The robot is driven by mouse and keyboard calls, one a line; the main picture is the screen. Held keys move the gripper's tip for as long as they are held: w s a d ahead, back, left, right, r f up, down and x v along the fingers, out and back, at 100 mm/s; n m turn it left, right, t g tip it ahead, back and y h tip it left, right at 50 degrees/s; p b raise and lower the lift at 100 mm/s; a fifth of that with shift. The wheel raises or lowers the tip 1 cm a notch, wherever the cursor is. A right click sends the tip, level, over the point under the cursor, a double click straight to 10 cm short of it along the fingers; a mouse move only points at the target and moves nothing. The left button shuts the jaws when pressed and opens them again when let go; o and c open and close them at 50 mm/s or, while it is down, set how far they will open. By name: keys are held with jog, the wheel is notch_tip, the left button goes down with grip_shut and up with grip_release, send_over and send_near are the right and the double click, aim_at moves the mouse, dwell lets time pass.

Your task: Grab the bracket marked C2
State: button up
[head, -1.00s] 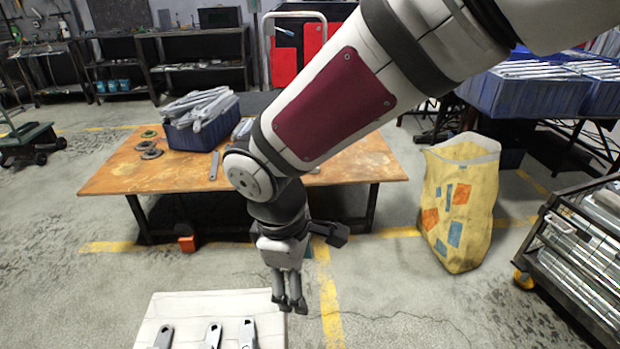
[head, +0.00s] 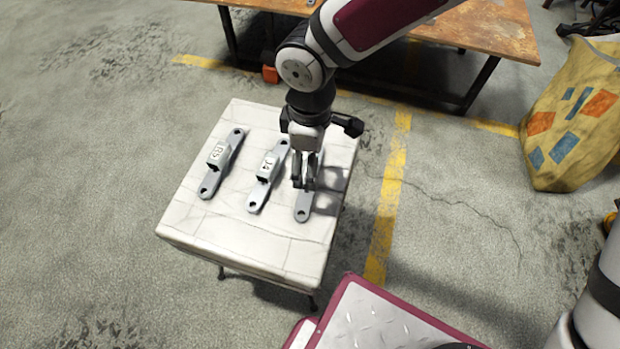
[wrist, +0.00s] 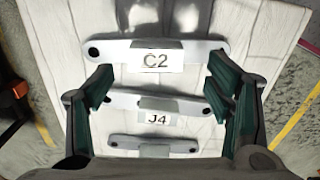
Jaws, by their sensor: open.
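The bracket marked C2 (wrist: 112,53) is a flat grey metal strip with a hole at each end and a raised labelled block. It lies farthest up in the wrist view, and its label reads clearly. In the head view it is the right-hand bracket (head: 303,209), partly hidden by my gripper. My gripper (head: 304,184) is over it, pointing down. In the wrist view my gripper (wrist: 159,82) is open and empty, with green-padded fingers left and right. C2 lies just beyond the fingertips there. I cannot tell the exact height of the gripper above it.
A bracket marked J4 (head: 264,183) lies left of C2, and another bracket (head: 220,165) farther left. All rest on a small pale table (head: 186,213). A brown table (head: 500,35) stands behind, and a yellow bag (head: 575,125) at the right.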

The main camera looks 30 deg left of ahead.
aim_at(305, 199)
jog(key=shift+w+a+f+b, duration=0.1)
jog(key=shift+f+b, duration=0.65)
jog(key=shift+f, duration=0.65)
jog(key=shift+w+a+f+b, duration=0.1)
jog(key=shift+f+b, duration=0.65)
jog(key=shift+f, duration=0.6)
jog(key=shift+r, duration=0.1)
jog(key=c, duration=1.5)
